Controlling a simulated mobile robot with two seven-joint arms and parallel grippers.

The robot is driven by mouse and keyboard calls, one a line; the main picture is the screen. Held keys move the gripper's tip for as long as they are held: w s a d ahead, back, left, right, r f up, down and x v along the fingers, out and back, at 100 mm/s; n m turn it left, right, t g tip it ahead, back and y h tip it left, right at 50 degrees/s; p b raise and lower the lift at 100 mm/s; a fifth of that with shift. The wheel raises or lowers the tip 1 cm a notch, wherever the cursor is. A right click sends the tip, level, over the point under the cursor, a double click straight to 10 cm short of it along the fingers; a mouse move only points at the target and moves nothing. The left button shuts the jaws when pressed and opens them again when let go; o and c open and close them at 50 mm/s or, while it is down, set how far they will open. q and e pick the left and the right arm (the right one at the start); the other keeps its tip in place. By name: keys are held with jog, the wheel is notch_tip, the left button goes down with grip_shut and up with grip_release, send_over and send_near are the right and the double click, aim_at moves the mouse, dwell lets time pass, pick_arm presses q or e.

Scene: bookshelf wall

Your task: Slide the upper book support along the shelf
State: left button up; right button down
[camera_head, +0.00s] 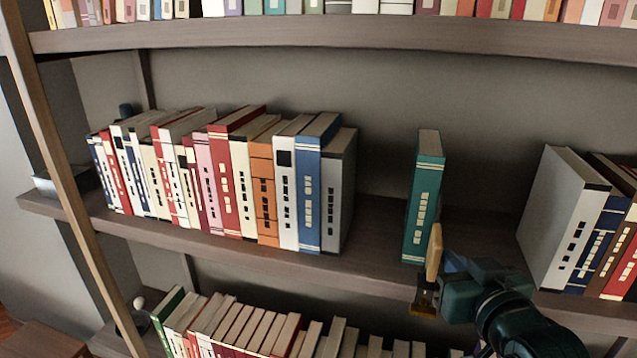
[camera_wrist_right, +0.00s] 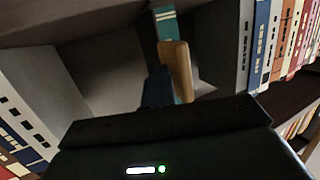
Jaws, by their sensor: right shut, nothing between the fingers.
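A teal upright block (camera_head: 424,190) with book-like spine marks stands alone on the middle shelf (camera_head: 380,266). I cannot tell whether it is a book or the upper book support; no other support is clear. My right gripper (camera_head: 434,258) is shut and empty, at the block's lower right near the shelf's front edge. A tan piece at its tip overlaps the block's edge; contact is unclear. In the right wrist view the block (camera_wrist_right: 166,22) rises just beyond the gripper tip (camera_wrist_right: 172,75). My left gripper is not in view.
A book row (camera_head: 210,180) ends at a grey volume (camera_head: 338,190), with a gap before the block. Right of it is bare shelf, then a white book (camera_head: 562,220) and others. Full shelves lie above and below. A slanted wooden post (camera_head: 68,190) crosses the left.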

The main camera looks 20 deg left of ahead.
jog(key=a, duration=0.7)
dwell(0.7)
jog(key=shift+a, duration=0.2)
